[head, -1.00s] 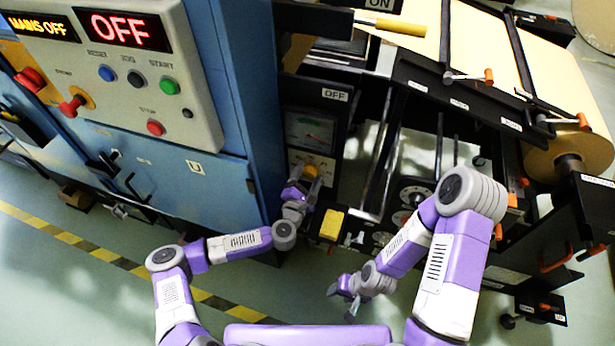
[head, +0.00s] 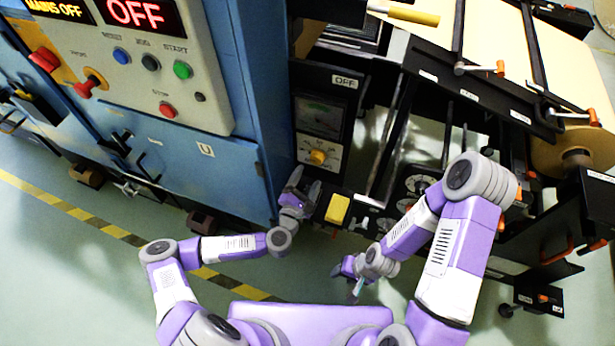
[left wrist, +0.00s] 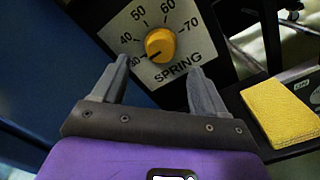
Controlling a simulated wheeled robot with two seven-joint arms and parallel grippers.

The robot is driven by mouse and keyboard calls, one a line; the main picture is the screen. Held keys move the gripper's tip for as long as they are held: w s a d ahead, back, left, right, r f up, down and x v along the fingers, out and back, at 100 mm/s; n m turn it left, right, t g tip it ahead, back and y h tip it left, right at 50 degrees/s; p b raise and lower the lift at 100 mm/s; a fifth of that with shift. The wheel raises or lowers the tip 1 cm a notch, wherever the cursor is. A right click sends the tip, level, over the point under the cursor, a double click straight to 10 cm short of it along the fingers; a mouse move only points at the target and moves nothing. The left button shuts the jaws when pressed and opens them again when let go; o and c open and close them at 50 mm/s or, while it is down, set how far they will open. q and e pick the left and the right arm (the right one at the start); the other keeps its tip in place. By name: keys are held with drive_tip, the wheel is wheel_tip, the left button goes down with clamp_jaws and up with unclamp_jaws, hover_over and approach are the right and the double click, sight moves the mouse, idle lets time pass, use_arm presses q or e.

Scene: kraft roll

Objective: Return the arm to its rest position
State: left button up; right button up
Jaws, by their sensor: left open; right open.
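My left gripper (head: 302,190) is open and empty in the head view, just below the dial panel of the machine. In the left wrist view its two fingers (left wrist: 158,82) stand apart below a yellow knob (left wrist: 161,45) on a plate marked SPRING. A gap shows between the fingertips and the knob (head: 318,156). The knob's pointer is toward the low end of the scale. My right gripper (head: 347,277) hangs low over the floor, clear of the machine. Its fingers are small and partly hidden by the wrist.
A blue cabinet (head: 215,165) with a control panel (head: 130,60) reading OFF and MAINS OFF stands at left. A yellow block (head: 337,209) sits right of my left gripper. The kraft roll (head: 563,150) is at far right. Floor (head: 110,275) is open at lower left.

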use_arm(q)
drive_tip(key=s+d+f+m+g+h+p, duration=0.25)
drive_tip(key=s+d+m+g, duration=0.2)
drive_tip(key=s+m, duration=0.25)
drive_tip(key=s+d+f+m+g+h+p, duration=0.1)
drive_tip(key=s+d+f+m+g+h, duration=0.2)
drive_tip(key=s+m+g, duration=0.35)
drive_tip(key=s+a+m+g+y+p, duration=0.4)
drive_tip(key=s+a+m+y, duration=0.3)
drive_tip(key=s+a, duration=0.3)
drive_tip(key=a+g, duration=0.1)
drive_tip(key=a, duration=0.3)
drive_tip(key=shift+s+a+f+g, duration=0.25)
drive_tip(key=shift+f+g, duration=0.05)
